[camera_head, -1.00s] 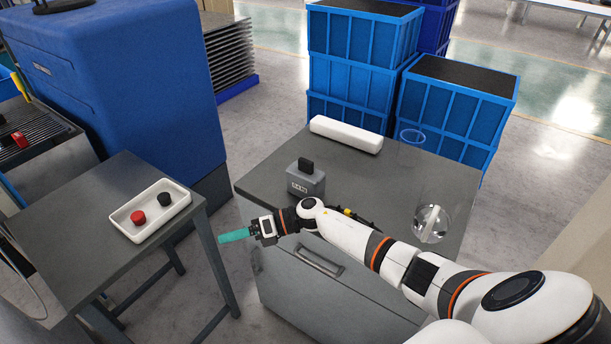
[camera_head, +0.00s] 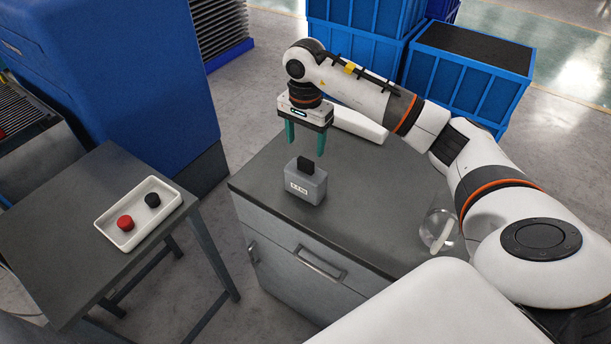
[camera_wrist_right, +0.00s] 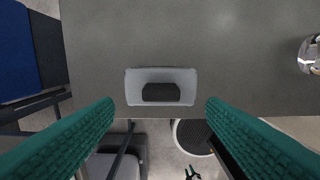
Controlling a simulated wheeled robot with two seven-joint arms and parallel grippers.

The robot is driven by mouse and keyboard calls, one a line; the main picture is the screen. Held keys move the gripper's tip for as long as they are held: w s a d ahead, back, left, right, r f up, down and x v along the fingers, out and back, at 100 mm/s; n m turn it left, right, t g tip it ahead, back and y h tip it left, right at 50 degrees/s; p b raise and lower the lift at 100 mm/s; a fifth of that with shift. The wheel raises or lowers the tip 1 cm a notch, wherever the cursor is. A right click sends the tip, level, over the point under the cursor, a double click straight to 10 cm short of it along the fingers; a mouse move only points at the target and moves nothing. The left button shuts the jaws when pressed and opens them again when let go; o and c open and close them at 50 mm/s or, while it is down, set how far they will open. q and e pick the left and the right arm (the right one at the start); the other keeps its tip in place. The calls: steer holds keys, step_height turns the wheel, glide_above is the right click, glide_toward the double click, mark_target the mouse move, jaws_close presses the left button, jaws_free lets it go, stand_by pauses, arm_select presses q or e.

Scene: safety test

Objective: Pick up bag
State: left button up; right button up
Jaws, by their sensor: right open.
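No soft bag shows. A small grey block (camera_head: 307,186) with a black grip on top and a white weight label stands upright near the front left of the grey cabinet top (camera_head: 365,200). My right gripper (camera_head: 305,140) points down just above it, with its two teal fingers apart and empty. In the right wrist view the grey block (camera_wrist_right: 160,76) lies between the open fingers (camera_wrist_right: 160,108), seen from above, and neither finger touches it. My left gripper is out of view.
A clear glass with a white stick (camera_head: 441,230) stands at the right of the cabinet top. A long white box (camera_head: 357,124) lies at the back, partly behind my arm. A white tray (camera_head: 107,230) with red and black knobs sits on the left table. Blue crates (camera_head: 465,85) stand behind.

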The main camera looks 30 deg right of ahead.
mark_target(305, 160)
steer(key=shift+w+f, duration=0.1)
steer(key=shift+f, duration=0.8)
steer(key=shift+f+p, duration=0.3)
steer(key=shift+p, duration=0.05)
steer(key=f, duration=0.1)
steer(key=f+p, duration=0.1)
steer(key=f, duration=0.1)
steer(key=shift+s+a+f+p, duration=0.1)
steer(key=shift+s+f+p, duration=0.1)
steer(key=shift+s+p, duration=0.1)
steer(key=shift+w+f, duration=0.15)
steer(key=shift+f, duration=0.5)
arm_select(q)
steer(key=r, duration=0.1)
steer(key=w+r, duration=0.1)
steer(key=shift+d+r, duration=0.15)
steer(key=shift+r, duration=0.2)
arm_select(e)
steer(key=shift+r, duration=0.1)
jaws_close()
